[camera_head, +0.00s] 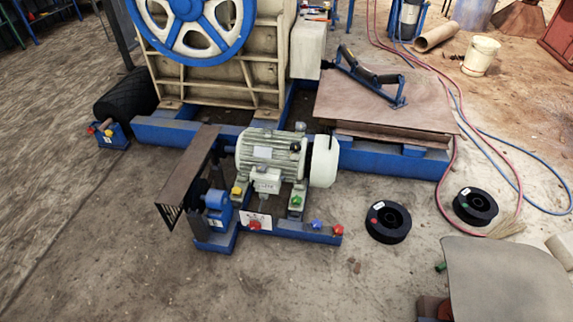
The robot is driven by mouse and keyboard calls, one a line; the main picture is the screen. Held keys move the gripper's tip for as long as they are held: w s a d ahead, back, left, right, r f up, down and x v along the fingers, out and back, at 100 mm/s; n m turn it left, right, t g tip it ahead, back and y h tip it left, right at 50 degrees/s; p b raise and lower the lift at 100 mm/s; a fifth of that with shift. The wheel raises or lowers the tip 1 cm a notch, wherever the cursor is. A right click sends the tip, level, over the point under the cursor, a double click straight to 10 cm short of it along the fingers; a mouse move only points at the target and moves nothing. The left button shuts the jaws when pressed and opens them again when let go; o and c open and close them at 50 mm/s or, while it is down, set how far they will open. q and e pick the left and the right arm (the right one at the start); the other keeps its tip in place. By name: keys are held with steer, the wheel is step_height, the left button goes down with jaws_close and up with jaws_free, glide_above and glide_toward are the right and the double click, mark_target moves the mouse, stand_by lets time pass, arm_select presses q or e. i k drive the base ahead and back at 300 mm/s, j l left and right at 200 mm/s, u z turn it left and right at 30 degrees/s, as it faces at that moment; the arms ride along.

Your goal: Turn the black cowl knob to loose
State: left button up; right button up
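A pale green electric motor (270,155) sits on a blue frame in the middle of the head view. Its white rounded cowl (325,161) is at the right end. A small black knob-like part (294,147) shows on the motor's right side, close to the cowl. It is too small to read its marking or its turned position, and I cannot be sure it is the cowl knob. Neither of my grippers is in view.
Red, blue, yellow and green knobs sit around the blue frame (295,229), including a red one (255,225). A brown belt guard (190,170) stands left. Two black wheels (388,222) lie right. A grey sheet (505,280) fills the lower right. Front floor is clear.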

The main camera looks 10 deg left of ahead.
mark_target(295, 147)
steer(key=i+j, duration=0.1)
steer(key=j, duration=0.3)
steer(key=i+j, duration=0.1)
steer(key=j, duration=0.3)
steer(key=i+j, duration=0.15)
steer(key=j, duration=0.25)
steer(key=i+j, duration=0.1)
steer(key=j, duration=0.25)
